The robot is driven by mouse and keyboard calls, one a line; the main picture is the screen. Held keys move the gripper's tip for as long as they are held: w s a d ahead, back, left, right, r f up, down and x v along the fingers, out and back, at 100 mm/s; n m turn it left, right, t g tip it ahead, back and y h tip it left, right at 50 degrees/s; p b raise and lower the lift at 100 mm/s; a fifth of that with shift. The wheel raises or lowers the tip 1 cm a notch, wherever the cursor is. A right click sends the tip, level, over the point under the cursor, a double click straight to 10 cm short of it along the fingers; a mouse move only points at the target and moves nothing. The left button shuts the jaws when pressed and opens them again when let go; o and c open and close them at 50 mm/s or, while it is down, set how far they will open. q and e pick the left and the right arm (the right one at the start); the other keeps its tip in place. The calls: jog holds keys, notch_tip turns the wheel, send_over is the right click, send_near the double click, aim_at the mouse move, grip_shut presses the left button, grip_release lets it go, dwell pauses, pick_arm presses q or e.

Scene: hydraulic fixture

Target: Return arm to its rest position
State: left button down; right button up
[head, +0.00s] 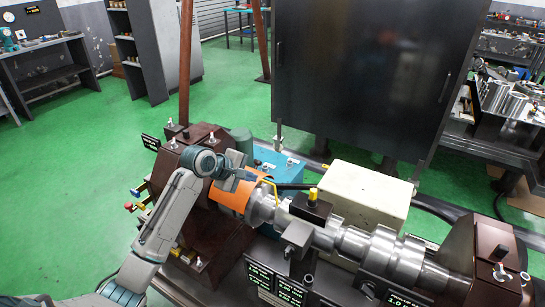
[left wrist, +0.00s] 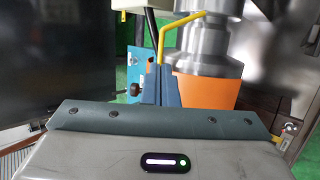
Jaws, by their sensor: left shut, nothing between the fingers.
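My left arm (head: 165,220) comes in from the lower left and bends over the fixture. My left gripper (head: 252,177) is over the orange collar (head: 229,197), close to a bent yellow rod (head: 273,187). In the left wrist view the blue-grey fingers (left wrist: 159,75) are together with nothing between them. The yellow rod (left wrist: 183,24) shows just beyond their tips there; I cannot tell whether they touch. The orange collar (left wrist: 203,88) lies behind and right of the fingers. My right gripper is not in view.
A steel shaft (head: 345,240) runs to a brown block (head: 490,260) at right. A brown housing (head: 200,245) is below my arm. A cream box (head: 362,205) and a tall dark cabinet (head: 365,75) stand behind. Green floor (head: 60,190) is clear at left.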

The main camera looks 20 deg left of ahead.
pick_arm(q)
jog(key=s+d+f+m+g+y, duration=0.1)
jog(key=s+d+f+m, duration=0.1)
jog(key=s+f+m, duration=0.35)
jog(key=s+d+f+m+g+y, duration=0.1)
jog(key=s+d+f+m, duration=0.15)
jog(key=s+f, duration=0.65)
jog(key=s+d+m+g+y, duration=0.1)
jog(key=s+m+g+y, duration=0.45)
jog(key=s, duration=1.85)
notch_tip(320, 180, down, 31)
jog(key=a+m+t+h, duration=0.1)
jog(key=a+m+h, duration=0.1)
jog(key=a, duration=0.1)
jog(key=s+a+f, duration=0.1)
jog(key=s+f, duration=1.7)
jog(key=shift+s+f+g, duration=0.25)
jog(key=shift+s+g, duration=0.1)
jog(key=shift+s, duration=0.05)
